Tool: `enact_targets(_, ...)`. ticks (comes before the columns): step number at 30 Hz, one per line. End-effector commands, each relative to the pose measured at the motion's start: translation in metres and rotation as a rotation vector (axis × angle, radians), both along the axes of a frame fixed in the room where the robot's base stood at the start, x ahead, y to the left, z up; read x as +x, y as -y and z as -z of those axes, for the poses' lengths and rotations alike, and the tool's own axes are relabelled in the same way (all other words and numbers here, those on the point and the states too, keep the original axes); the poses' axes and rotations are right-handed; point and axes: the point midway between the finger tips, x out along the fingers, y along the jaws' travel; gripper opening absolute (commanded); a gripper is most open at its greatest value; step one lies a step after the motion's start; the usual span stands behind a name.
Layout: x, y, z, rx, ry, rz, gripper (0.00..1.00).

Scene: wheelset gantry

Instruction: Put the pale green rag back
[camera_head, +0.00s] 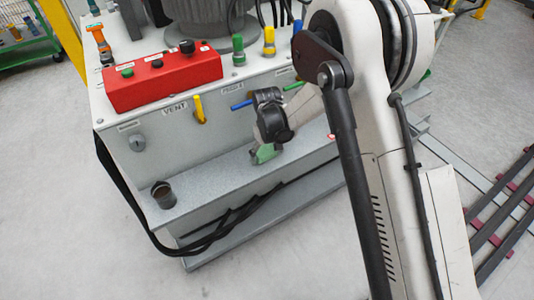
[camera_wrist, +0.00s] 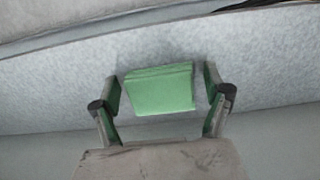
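The pale green rag (camera_wrist: 160,90) is a folded block on the grey ledge of the machine. In the head view the rag (camera_head: 264,154) shows only partly, below my gripper (camera_head: 270,140). In the wrist view my gripper (camera_wrist: 161,82) is open, with one finger on each side of the rag. A narrow gap shows between each finger and the rag, so it is not gripped. My arm hides part of the ledge to the right of the rag in the head view.
A dark cup (camera_head: 163,195) stands at the ledge's left end. Above are a red control box (camera_head: 163,80), a yellow lever (camera_head: 199,109) marked VENT and blue and green handles. Black hoses (camera_head: 215,232) hang below the ledge. Floor at left is clear; dark rails (camera_head: 500,210) lie right.

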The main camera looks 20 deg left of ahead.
Motion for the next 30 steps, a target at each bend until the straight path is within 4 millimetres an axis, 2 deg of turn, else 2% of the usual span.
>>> enact_targets(9,0.0,0.0,-0.001,0.0,0.0,0.0,0.86)
enact_targets(13,0.0,0.0,-0.011,0.0,0.0,0.0,0.86)
enact_targets(24,0.0,0.0,-0.083,0.0,0.0,0.0,0.86)
enact_targets(30,0.0,0.0,-0.112,0.0,0.0,0.0,0.86)
